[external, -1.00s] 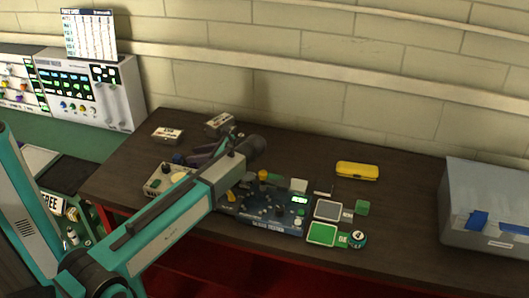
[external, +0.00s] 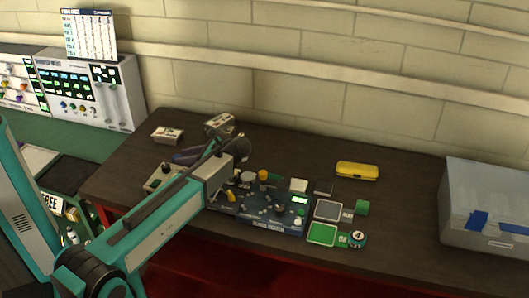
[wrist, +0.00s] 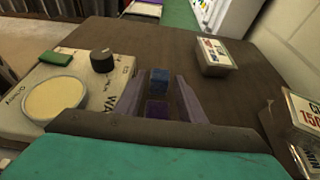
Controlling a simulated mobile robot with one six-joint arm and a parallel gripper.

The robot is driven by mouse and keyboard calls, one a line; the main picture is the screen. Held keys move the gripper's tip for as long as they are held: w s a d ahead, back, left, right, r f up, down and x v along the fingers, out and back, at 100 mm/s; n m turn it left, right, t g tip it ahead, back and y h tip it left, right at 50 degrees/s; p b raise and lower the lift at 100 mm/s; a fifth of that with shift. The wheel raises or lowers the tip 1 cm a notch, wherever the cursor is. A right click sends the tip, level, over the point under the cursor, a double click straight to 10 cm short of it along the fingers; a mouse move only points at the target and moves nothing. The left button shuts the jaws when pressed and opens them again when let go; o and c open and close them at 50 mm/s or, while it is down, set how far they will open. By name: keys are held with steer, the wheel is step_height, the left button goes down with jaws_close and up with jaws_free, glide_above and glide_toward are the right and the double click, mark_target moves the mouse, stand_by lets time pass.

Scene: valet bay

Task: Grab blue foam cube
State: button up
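The blue foam cube (wrist: 159,76) shows in the wrist view between the tips of my gripper's purple fingers (wrist: 158,84). My gripper is open, with a gap on both sides of the cube. I cannot tell how far the cube is below or beyond the fingertips. A purple block (wrist: 157,110) lies nearer the palm in the same gap, partly hidden by the palm. In the external view my gripper (external: 188,156) is partly hidden behind my wrist, over the left part of the dark table, and I cannot make out the cube there.
A panel box with a black knob and a cream disc (wrist: 55,100) stands left of my fingers. Small labelled boxes (wrist: 214,56) stand to the right. A blue control board (external: 265,217), a yellow case (external: 357,170) and a grey bin (external: 487,205) lie farther right on the table.

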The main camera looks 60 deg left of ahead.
steer(key=shift+x, duration=1.2)
steer(key=c, duration=0.8)
